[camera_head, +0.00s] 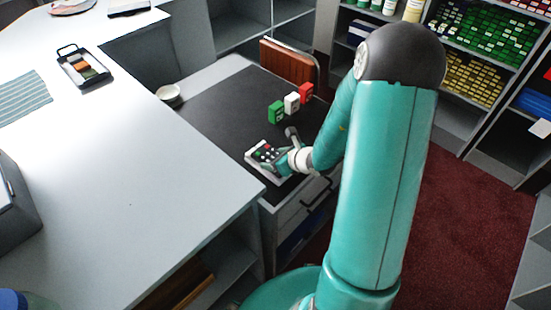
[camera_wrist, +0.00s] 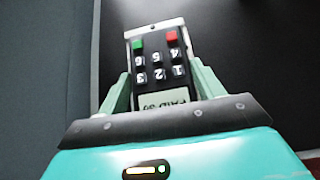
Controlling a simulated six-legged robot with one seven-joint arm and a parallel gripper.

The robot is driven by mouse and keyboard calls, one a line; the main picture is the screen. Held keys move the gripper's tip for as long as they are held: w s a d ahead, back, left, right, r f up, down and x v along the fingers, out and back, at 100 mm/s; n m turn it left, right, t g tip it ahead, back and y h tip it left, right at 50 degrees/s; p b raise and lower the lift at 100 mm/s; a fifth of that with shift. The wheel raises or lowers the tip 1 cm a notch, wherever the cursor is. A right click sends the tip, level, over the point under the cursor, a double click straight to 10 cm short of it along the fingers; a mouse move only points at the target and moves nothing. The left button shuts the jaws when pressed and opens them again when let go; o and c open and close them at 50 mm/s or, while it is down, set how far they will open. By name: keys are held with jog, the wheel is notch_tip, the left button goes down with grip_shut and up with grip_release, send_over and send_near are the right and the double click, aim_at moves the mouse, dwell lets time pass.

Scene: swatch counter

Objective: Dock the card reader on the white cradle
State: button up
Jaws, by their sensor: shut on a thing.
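The card reader (camera_head: 266,153) has a pale casing, a dark keypad with a red and a green key, and a small display. In the wrist view the reader (camera_wrist: 158,64) sits between the jaws with its keys upside down. My gripper (camera_head: 284,161) is shut on it, over the near part of the black counter mat. I cannot tell whether the reader touches the mat. The white cradle (camera_head: 291,103) appears as a small upright block farther back, apart from the reader. It stands between a green one (camera_head: 275,112) and a red one (camera_head: 306,92).
A brown chair back (camera_head: 289,65) rises behind the blocks. A white bowl (camera_head: 168,95) stands at the mat's left edge. The long white counter (camera_head: 130,170) lies to the left, with a black tray (camera_head: 84,68). The mat (camera_head: 215,110) is clear between bowl and blocks.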

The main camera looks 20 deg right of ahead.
jog(key=shift+f, duration=0.15)
jog(key=o, duration=1.3)
jog(key=shift+f, duration=0.1)
jog(key=shift+r, duration=0.25)
jog(key=v, duration=1.2)
